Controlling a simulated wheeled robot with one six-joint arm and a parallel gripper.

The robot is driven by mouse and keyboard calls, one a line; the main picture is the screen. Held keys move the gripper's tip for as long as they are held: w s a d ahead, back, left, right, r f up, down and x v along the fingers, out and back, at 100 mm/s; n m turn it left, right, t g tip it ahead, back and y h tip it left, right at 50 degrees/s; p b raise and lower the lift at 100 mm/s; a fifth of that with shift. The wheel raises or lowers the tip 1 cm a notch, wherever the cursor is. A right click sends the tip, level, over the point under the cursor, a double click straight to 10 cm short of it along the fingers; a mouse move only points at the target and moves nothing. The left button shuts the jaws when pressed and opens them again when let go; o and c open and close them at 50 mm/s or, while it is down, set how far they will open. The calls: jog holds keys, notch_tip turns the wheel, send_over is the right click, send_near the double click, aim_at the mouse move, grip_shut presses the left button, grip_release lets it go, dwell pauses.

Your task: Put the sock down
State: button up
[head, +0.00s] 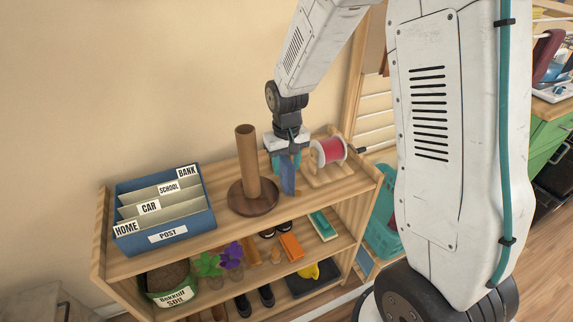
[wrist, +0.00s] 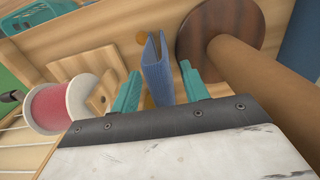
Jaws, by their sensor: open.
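The sock (wrist: 157,72) is a blue, folded, fabric-like thing standing between the two teal fingers of my gripper (wrist: 161,88) in the wrist view. The fingers are open, with a gap showing on each side of it. In the head view the sock (head: 288,180) hangs or stands just below my gripper (head: 286,163), over the top board of the wooden shelf (head: 232,237). Its lower end appears to be at the board; whether it touches is hard to tell.
A wooden post on a round base (head: 253,196) stands close left of my gripper. A red spool on a wooden stand (head: 329,151) is close right. A blue letter sorter (head: 165,235) fills the shelf's left end. Lower shelves hold plants, shoes and small items.

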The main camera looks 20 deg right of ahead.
notch_tip(320, 180, up, 12)
jog(key=shift+f, duration=0.25)
jog(key=s+r, duration=0.3)
jog(key=s, duration=0.6)
jog(key=s+r, duration=0.4)
jog(key=s, duration=0.5)
jog(key=s+d+r+t, duration=0.1)
jog(key=s+r, duration=0.2)
jog(key=s, duration=0.5)
jog(key=shift+s+r, duration=0.35)
jog(key=shift+s, duration=0.05)
jog(key=shift+o, duration=0.4)
jog(key=shift+s, duration=0.35)
jog(key=shift+s+f, duration=0.1)
jog(key=shift+s, duration=0.05)
jog(key=shift+c, duration=1.2)
jog(key=shift+d, duration=0.2)
jog(key=shift+c, duration=0.2)
